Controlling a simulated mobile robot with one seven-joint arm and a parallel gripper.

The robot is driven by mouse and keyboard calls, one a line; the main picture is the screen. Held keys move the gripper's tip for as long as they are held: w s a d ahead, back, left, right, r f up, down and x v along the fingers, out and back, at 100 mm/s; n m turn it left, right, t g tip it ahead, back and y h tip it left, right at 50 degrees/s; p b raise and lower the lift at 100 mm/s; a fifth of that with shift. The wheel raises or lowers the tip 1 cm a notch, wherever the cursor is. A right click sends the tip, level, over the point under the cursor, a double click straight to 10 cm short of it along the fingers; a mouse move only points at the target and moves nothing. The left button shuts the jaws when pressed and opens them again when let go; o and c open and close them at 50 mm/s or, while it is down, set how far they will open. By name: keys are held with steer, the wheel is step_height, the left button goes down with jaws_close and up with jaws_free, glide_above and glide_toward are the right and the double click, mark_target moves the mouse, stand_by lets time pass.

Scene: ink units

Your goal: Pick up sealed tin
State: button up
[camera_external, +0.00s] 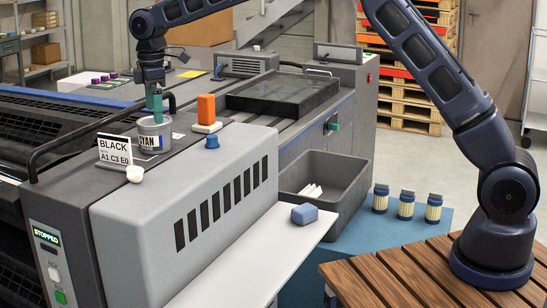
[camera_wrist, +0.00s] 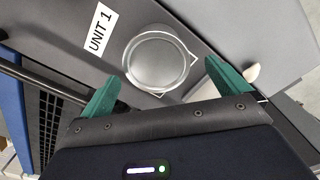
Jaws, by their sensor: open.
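A grey tin (camera_external: 152,143) with a white label reading "CYAN" stands upright on top of the press. In the wrist view, the tin (camera_wrist: 158,62) shows from above with a round, closed silver top. My gripper (camera_external: 157,112) points down over the tin. In the wrist view, my gripper (camera_wrist: 162,72) is open, with one green finger to each side of the tin's lower edge. I cannot tell whether either finger touches it. The tin's far side is hidden in the external view.
A sign reading "BLACK A1 C3 E0" (camera_external: 114,150) stands left of the tin, with a white knob (camera_external: 135,174) nearby. A grey bin (camera_external: 335,172) and several yellow-banded jars (camera_external: 406,205) are further right.

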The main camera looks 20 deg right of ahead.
mark_target(155, 134)
steer(key=f, duration=0.8)
steer(key=shift+w+a, duration=0.1)
steer(key=shift+w, duration=0.15)
steer(key=c, duration=1.2)
